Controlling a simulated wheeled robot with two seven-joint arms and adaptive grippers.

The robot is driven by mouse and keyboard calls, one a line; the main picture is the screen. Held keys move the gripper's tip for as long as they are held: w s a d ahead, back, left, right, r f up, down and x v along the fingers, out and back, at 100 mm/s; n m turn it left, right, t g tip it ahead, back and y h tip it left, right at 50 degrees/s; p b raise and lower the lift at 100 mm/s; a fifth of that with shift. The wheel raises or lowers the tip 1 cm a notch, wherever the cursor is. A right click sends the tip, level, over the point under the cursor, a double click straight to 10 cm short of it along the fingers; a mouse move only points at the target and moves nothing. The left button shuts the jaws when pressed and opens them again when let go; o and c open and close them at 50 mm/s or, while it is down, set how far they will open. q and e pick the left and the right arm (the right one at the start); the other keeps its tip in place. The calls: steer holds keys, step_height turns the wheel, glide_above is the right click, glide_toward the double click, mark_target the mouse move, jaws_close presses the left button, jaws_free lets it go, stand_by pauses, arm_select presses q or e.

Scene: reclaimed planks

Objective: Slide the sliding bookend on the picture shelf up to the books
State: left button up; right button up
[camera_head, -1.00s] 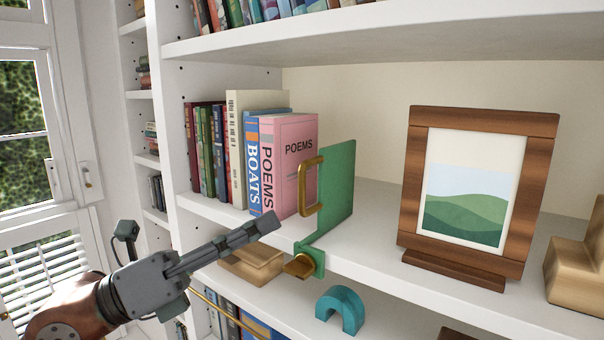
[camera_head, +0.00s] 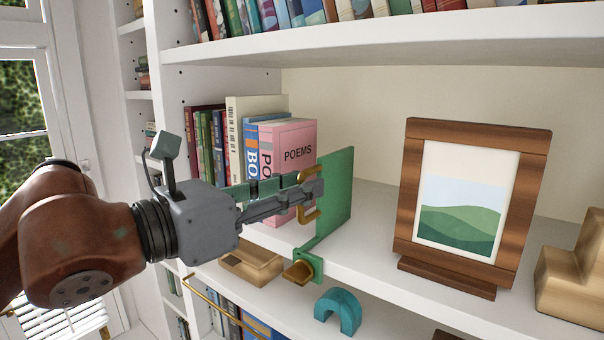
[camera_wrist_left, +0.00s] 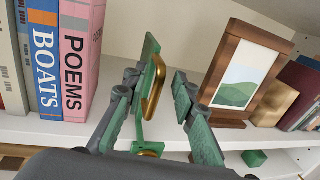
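The sliding bookend (camera_head: 339,190) is a green upright plate with a brass handle (camera_head: 308,215) and a brass-fitted clamp on the shelf's front edge. It stands just right of the pink POEMS book (camera_head: 296,140), with a gap between them in the left wrist view. The row of books (camera_head: 236,130) stands upright on the picture shelf (camera_head: 385,260). My left gripper (camera_head: 312,184) is at the handle. In the left wrist view its fingers are apart, one on each side of the handle (camera_wrist_left: 154,86), with clear space by the right finger. My right gripper is out of view.
A wooden picture frame (camera_head: 408,200) stands right of the bookend, with bare shelf between. A stepped wooden block (camera_head: 575,280) is at the far right. A teal arch (camera_head: 338,312) and a wooden box (camera_head: 250,262) sit on the shelf below.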

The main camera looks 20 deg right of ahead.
arm_select(q)
steer(key=shift+w+d, duration=0.35)
steer(key=shift+d, duration=0.2)
steer(key=shift+c, duration=0.5)
jaws_close()
steer(key=shift+a, duration=0.1)
